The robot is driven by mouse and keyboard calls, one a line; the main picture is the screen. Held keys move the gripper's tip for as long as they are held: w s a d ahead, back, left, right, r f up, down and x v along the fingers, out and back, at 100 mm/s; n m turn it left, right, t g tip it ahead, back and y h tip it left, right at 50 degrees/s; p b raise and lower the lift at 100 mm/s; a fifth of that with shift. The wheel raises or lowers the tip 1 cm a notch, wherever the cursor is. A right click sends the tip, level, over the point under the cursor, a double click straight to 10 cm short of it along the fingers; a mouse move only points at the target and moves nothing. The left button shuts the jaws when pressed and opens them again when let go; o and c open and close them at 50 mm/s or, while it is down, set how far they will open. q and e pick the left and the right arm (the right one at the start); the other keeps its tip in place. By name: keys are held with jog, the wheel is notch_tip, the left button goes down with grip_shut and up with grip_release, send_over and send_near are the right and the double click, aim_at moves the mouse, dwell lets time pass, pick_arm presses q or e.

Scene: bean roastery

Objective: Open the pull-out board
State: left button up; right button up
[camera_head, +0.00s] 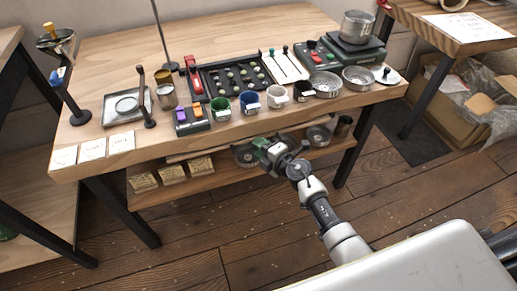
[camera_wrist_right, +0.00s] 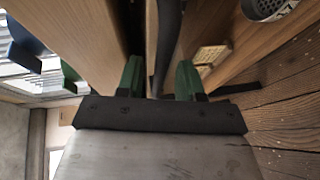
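The pull-out board (camera_head: 205,150) shows as a thin light wooden strip just under the front edge of the tabletop, above the lower shelf. My right gripper (camera_head: 262,150) is at this front edge, near the strip's right part. In the right wrist view its two green fingers (camera_wrist_right: 159,80) are apart. A narrow dark bar (camera_wrist_right: 167,45) runs between them with gaps at its sides; I cannot tell whether it is a handle. A thin wooden edge (camera_wrist_right: 150,40) lies beside the bar. My left gripper is not in view.
The lower shelf (camera_head: 218,179) carries small tan blocks (camera_head: 173,174) and metal dishes (camera_head: 318,136). The floor (camera_head: 190,255) in front is clear.

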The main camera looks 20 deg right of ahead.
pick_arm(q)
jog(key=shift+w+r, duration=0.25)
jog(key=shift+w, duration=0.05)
pick_arm(e)
jog(key=shift+w+a+f, duration=0.1)
jog(key=shift+w+a, duration=0.1)
jog(key=shift+w, duration=0.15)
grip_shut()
jog(key=shift+s, duration=0.1)
